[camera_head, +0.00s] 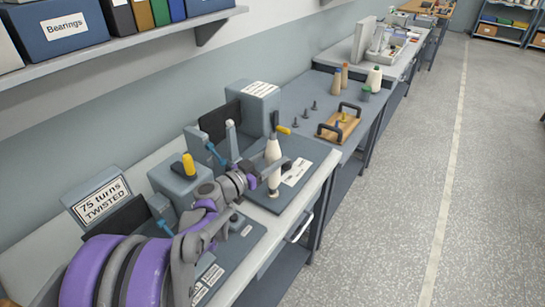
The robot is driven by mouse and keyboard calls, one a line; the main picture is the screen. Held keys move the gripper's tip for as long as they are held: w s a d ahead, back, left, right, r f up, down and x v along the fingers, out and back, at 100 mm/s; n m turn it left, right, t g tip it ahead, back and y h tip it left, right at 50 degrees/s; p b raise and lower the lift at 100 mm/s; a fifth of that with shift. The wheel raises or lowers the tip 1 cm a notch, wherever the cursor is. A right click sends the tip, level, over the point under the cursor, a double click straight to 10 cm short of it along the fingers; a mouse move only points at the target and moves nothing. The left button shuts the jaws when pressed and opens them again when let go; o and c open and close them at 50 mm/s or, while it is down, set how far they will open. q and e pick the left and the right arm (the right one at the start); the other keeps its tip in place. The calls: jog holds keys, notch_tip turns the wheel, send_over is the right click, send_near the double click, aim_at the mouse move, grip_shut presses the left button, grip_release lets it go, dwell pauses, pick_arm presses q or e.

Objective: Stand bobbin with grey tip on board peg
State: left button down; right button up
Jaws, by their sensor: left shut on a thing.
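A cream bobbin (272,151) stands roughly upright at the far station of the near bench, with a greyish tip at its top. My left gripper (270,173) is shut around its lower part. The bobbin's foot shows just below the fingers; I cannot tell whether it touches the bench. A wooden board (328,132) with two black handles lies on the bench beyond. A small yellow and blue piece stands on it; its pegs are too small to make out clearly. My right gripper is not in view.
Several dark pegs (305,113) stand on the bench left of the board. Beyond it stand a tan bobbin (337,83), an orange-brown one (345,75), a cream one (374,78) and a grey-green cup (365,94). A grey machine box (260,104) stands behind my gripper.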

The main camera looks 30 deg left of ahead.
pick_arm(q)
jog(key=shift+f, duration=0.55)
jog(key=shift+c, duration=0.5)
grip_release()
jog(key=shift+s, duration=0.1)
jog(key=b+v, duration=0.1)
jog(key=v, duration=0.9)
jog(key=shift+s, duration=0.3)
jog(key=shift+a, duration=0.1)
